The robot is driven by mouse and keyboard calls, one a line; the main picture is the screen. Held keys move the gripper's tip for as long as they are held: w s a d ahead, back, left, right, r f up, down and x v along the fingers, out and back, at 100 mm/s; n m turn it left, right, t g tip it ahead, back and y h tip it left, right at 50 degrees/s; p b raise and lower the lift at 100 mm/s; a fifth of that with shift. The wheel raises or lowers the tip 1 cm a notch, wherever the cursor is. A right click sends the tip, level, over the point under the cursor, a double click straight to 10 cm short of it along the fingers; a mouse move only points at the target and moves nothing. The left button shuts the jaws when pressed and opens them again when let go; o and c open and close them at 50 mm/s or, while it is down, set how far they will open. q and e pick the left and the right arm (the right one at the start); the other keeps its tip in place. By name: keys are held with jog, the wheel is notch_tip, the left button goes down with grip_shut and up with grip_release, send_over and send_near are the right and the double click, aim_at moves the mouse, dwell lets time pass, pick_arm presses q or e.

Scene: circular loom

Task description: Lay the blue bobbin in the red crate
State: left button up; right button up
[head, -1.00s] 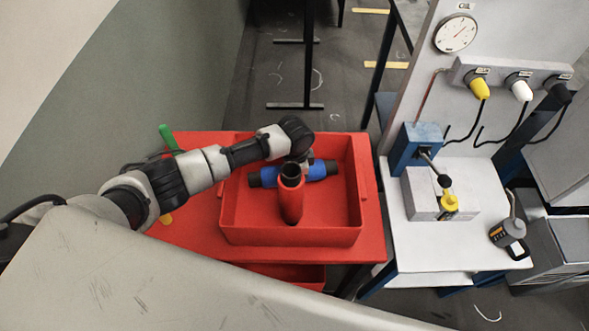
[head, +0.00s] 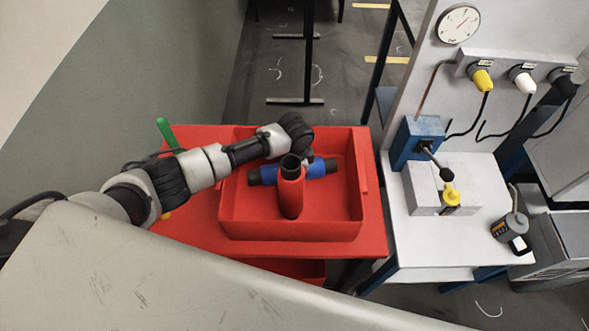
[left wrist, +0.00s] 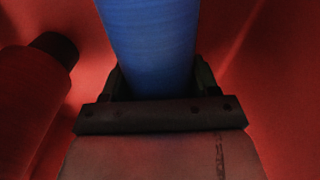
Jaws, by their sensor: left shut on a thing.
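The blue bobbin (head: 321,168) lies across the inside of the red crate (head: 290,230) in the head view, behind a red bobbin. My left gripper (head: 306,160) reaches down into the crate at the blue bobbin; its fingers are mostly hidden there. In the left wrist view the gripper (left wrist: 160,85) is shut on the blue bobbin (left wrist: 150,40), one finger on each side, with red crate surface around. Whether the bobbin touches the crate floor I cannot tell. My right gripper is not in view.
A red bobbin (head: 291,195) with a dark end stands or leans in the crate in front of the blue one. A green-handled tool (head: 167,136) is at the red table's back left. A white bench (head: 440,240) with a blue device stands to the right.

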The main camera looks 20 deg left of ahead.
pick_arm(q)
jog(key=shift+f, duration=0.25)
jog(key=o, duration=1.6)
jog(key=shift+o, duration=0.2)
notch_tip(320, 180, up, 11)
jog(key=shift+f, duration=0.1)
